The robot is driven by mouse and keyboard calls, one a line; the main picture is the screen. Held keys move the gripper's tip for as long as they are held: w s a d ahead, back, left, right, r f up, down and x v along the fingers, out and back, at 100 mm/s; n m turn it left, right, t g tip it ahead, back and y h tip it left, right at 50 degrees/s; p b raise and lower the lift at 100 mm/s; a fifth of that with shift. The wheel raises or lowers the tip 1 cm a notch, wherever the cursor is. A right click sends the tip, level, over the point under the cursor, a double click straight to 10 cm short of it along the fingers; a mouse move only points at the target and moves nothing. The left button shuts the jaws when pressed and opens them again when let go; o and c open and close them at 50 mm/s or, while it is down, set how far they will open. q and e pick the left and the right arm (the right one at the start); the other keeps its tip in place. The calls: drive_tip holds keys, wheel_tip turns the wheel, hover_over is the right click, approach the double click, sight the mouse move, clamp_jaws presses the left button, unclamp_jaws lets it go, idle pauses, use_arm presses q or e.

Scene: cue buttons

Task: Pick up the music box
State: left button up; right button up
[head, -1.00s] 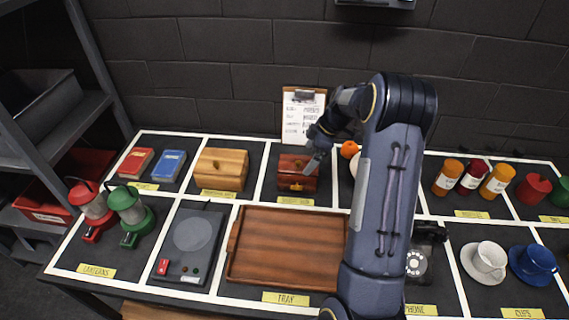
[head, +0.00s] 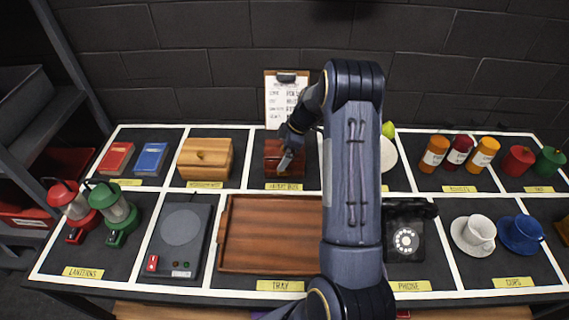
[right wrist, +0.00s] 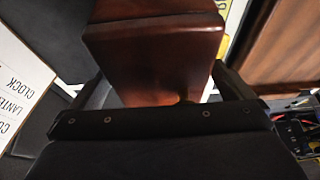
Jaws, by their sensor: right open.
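The music box, a dark red-brown wooden box (head: 273,152), sits in its marked section at the back of the table, above a yellow label too small to read surely. My right gripper (head: 290,158) is at the box, reaching down over its right part and hiding some of it. In the right wrist view the glossy box (right wrist: 155,55) lies between the two spread fingers of the right gripper (right wrist: 160,95). The gripper is open; whether a finger touches the box I cannot tell. My left gripper is not in view.
A lighter wooden box (head: 205,158) stands left of the music box. A clipboard list (head: 283,100) stands behind it. An empty wooden tray (head: 270,262) lies in front. A black phone (head: 405,240) is to the right, partly behind my arm. Lanterns (head: 118,215) stand at the left.

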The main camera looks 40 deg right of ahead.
drive_tip(key=c, duration=2.1)
drive_tip(key=shift+r, duration=0.1)
